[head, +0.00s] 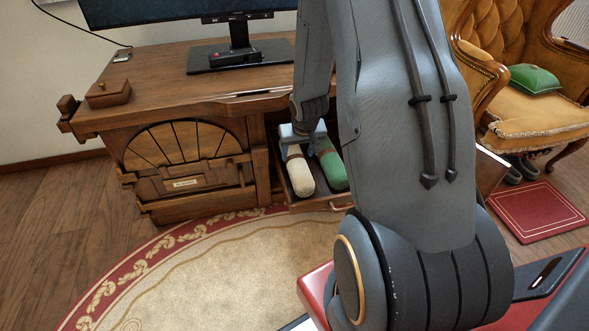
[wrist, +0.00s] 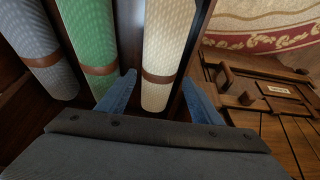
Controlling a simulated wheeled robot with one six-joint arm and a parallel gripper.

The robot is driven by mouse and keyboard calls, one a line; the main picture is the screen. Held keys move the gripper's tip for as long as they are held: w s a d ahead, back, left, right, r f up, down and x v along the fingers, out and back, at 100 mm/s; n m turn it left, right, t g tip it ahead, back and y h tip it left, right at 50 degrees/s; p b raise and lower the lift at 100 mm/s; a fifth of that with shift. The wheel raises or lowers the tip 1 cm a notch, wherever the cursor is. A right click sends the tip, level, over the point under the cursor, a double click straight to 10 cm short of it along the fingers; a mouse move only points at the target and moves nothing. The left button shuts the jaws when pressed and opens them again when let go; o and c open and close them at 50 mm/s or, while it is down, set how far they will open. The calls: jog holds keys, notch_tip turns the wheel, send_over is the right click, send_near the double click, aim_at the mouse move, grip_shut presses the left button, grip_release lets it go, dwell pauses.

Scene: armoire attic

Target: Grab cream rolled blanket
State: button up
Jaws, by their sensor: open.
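The cream rolled blanket (head: 299,172) lies in an open drawer under the wooden desk, with a brown strap around it. It also shows in the wrist view (wrist: 166,45), running away from my gripper. My gripper (wrist: 163,92) is open, with one blue finger on each side of the blanket's near end. In the head view my gripper (head: 302,138) is at the drawer, over the back part of the cream blanket. I cannot tell whether the fingers touch it. A green rolled blanket (head: 332,166) lies close beside it on the right, and also shows in the wrist view (wrist: 92,40).
A grey rolled blanket (wrist: 45,50) lies beyond the green one. The drawer front (head: 318,204) and its side walls are close around the blankets. The desk top (head: 165,75) overhangs the drawer, with a monitor (head: 240,45) on it. A round rug (head: 215,270) lies in front.

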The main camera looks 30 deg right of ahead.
aim_at(296, 158)
jog(key=b+x, duration=0.4)
jog(key=x, duration=0.4)
jog(key=shift+w+d, duration=0.1)
jog(key=shift+w, duration=0.05)
jog(key=shift+c, duration=0.2)
jog(key=c, duration=0.9)
jog(key=shift+r, duration=0.2)
